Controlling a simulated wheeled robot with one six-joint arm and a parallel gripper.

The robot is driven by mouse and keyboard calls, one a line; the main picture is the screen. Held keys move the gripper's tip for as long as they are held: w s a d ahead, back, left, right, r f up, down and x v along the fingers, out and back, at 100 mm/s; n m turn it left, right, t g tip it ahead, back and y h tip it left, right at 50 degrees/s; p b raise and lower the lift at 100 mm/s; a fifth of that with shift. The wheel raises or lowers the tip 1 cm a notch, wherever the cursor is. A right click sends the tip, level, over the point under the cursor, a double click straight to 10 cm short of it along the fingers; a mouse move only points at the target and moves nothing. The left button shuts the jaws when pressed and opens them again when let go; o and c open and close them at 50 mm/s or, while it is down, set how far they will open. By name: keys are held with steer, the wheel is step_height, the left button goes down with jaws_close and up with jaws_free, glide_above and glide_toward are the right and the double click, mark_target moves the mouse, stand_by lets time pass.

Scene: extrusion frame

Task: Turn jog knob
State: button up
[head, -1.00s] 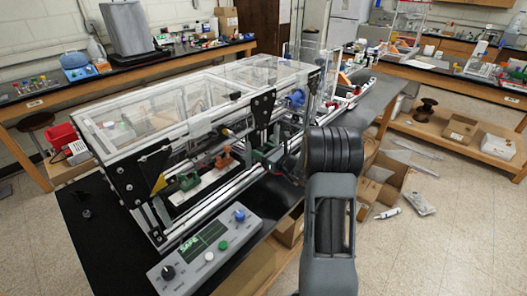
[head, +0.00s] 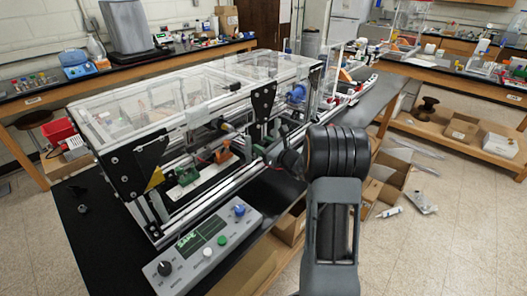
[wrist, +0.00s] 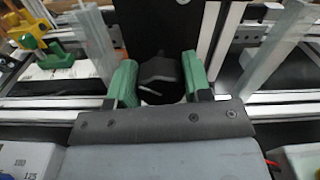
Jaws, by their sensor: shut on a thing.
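In the wrist view, a black faceted knob (wrist: 162,72) sits between the two green fingers of my gripper (wrist: 155,82), in front of a dark upright plate. One finger is on each side of it, and the gripper is shut on it. Its lower part is partly hidden by the gripper body. No marking on the knob can be read. In the head view my arm covers much of this spot beside the extrusion frame (head: 215,190), and the knob cannot be made out clearly.
A grey control panel (head: 182,282) with a display, a black dial (head: 165,268), white and green buttons and a blue knob (head: 239,210) stands at the bench's front. Metal rails run close around the gripper. Open boxes lie on the floor at the right.

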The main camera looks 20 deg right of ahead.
steer(key=n+b, duration=0.1)
steer(key=b, duration=0.1)
steer(key=f+n+b, duration=0.1)
steer(key=b, duration=0.2)
steer(key=shift+n, duration=0.4)
steer(key=n+b, duration=0.3)
steer(key=b, duration=0.5)
steer(key=shift+a+n, duration=0.1)
steer(key=shift+n, duration=0.2)
steer(key=n+b, duration=0.3)
steer(key=b, duration=0.4)
steer(key=shift+s+n, duration=0.1)
steer(key=shift+n, duration=0.3)
steer(key=n+b, duration=0.1)
steer(key=b, duration=0.1)
steer(key=shift+r+n+b, duration=0.25)
steer(key=shift+n+b, duration=0.05)
steer(key=shift+n, duration=0.1)
steer(key=shift+a+r, duration=0.1)
steer(key=o, duration=0.6)
steer(key=shift+o, duration=0.2)
steer(key=v, duration=1.4)
